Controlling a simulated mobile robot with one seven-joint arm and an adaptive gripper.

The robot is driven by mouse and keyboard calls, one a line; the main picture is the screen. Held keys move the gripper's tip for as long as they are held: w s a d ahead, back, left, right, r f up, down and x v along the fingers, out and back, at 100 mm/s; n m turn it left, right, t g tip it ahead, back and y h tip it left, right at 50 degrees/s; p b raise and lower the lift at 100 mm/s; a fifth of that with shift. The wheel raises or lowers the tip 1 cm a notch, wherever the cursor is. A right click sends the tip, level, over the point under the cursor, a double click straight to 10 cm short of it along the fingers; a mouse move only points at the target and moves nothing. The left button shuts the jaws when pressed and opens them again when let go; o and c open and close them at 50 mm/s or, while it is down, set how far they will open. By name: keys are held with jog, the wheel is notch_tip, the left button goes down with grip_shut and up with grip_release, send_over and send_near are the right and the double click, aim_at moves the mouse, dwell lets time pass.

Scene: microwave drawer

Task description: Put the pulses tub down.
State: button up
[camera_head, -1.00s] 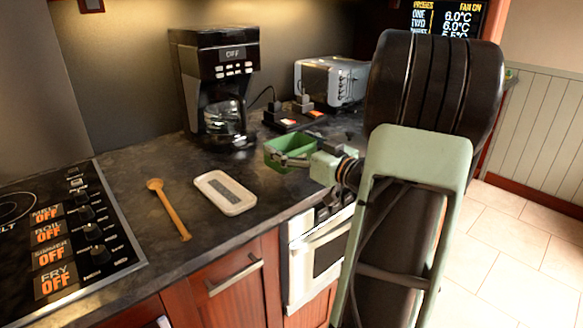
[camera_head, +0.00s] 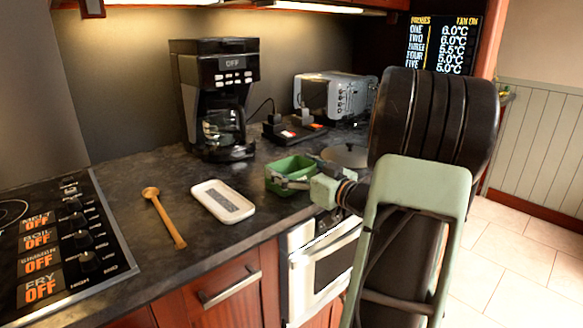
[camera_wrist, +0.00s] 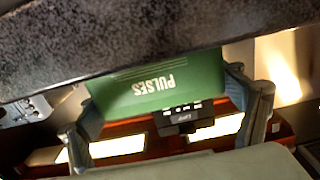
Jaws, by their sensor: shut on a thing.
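The pulses tub (camera_head: 289,166) is a green, open-topped box near the counter's front edge, right of the white tray. In the wrist view the green tub (camera_wrist: 165,82) shows upside down, with PULSES lettered on its side. My gripper (camera_head: 303,177) is shut on the tub, with one finger at each side of it. The tub is close over the dark countertop (camera_head: 130,240). I cannot tell whether its base touches. My gripper partly hides its near side in the head view.
A white tray (camera_head: 222,201) and a wooden spoon (camera_head: 165,220) lie to the left. A black coffee maker (camera_head: 218,100) stands behind left, a toaster (camera_head: 335,97) behind. A round grey disc (camera_head: 346,155) lies just behind right of the tub. The hob (camera_head: 60,245) is far left.

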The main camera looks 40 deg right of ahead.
jog(key=o, duration=1.2)
jog(key=shift+r, duration=0.3)
jog(key=s, duration=0.4)
jog(key=s+p, duration=0.1)
jog(key=s, duration=0.3)
jog(key=s+d+p, duration=0.1)
jog(key=s, duration=0.3)
jog(key=shift+f, duration=0.1)
